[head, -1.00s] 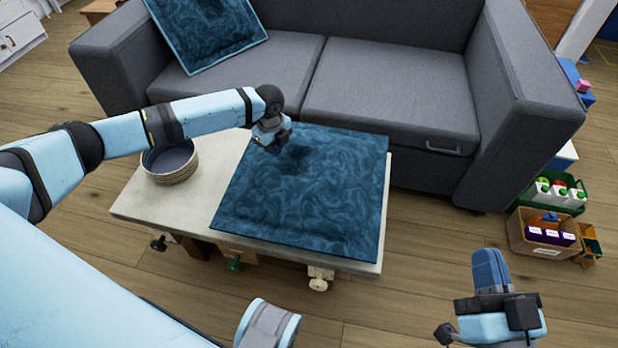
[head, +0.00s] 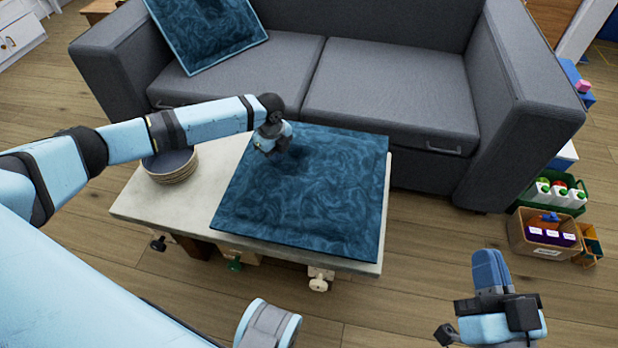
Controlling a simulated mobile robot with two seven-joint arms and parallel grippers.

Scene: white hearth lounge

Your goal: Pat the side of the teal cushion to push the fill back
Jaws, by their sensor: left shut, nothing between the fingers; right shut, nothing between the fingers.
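The teal cushion (head: 310,205) lies flat on the low pale table (head: 140,207), with dark swirls on its face. My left gripper (head: 268,150) is shut and empty at the cushion's far left part, over or against its edge; I cannot tell whether it touches. The cushion's surface looks dark and slightly dented just right of the gripper. My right gripper (head: 493,277) is at the lower right, over the floor and apart from the cushion. Its fingers are hard to make out, but it appears shut and holds nothing visible.
A stack of bowls or plates (head: 170,164) stands on the table under my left arm. A grey sofa (head: 390,95) is behind, with another teal cushion (head: 207,35) leaning on it. Crates of bottles (head: 552,192) and boxes (head: 545,236) stand on the floor at right.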

